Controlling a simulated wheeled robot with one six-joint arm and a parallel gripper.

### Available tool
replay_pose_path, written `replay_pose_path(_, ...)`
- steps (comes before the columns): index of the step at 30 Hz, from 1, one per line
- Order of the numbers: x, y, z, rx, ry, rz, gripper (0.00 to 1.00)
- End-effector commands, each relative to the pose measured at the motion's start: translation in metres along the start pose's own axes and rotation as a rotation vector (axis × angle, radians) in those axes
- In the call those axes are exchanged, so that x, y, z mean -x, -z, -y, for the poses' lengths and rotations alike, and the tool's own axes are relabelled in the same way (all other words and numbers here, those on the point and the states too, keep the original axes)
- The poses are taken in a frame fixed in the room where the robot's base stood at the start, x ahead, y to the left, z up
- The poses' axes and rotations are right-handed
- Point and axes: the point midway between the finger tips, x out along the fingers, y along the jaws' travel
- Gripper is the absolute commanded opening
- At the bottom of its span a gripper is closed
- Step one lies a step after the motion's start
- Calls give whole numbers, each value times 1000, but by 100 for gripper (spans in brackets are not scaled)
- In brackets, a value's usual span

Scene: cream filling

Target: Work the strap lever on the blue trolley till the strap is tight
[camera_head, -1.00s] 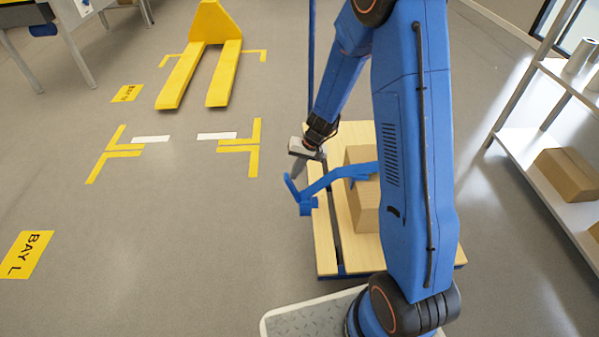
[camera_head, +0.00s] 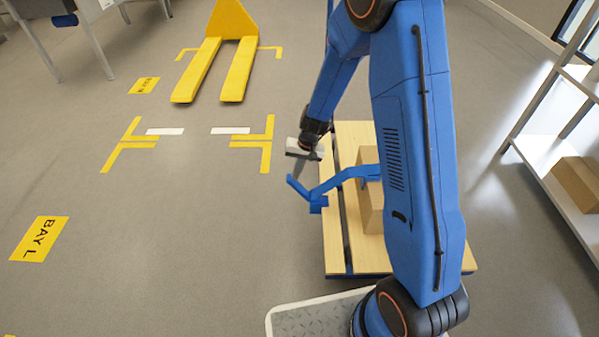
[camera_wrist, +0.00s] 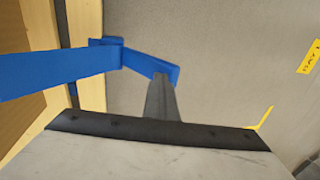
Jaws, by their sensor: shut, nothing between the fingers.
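The trolley (camera_head: 350,245) has a pale wooden deck with blue showing at its lower edge. Its blue lever (camera_head: 340,179) sticks out over the deck's left edge and ends in a flat blue end piece. In the wrist view the lever (camera_wrist: 60,70) crosses from the left to that end piece. My gripper (camera_head: 298,172) is shut and empty, pointing down at the end piece. In the wrist view the fingertips (camera_wrist: 161,78) overlap it; I cannot tell whether they touch. A dark strip runs along the deck; I cannot tell if it is the strap.
A cardboard box (camera_head: 369,207) sits on the deck, partly hidden by my arm. A shelf rack (camera_head: 545,150) stands at the right. A yellow pallet jack (camera_head: 225,50) is at the back left. The floor left of the trolley is clear, with yellow markings.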

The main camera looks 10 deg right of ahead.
Motion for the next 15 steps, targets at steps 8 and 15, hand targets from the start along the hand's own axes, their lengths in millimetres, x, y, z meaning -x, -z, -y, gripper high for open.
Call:
replay_pose_path(8,-8,0,9,3,-52,0,0)
replay_pose_path(15,-14,0,16,3,-109,0,0)
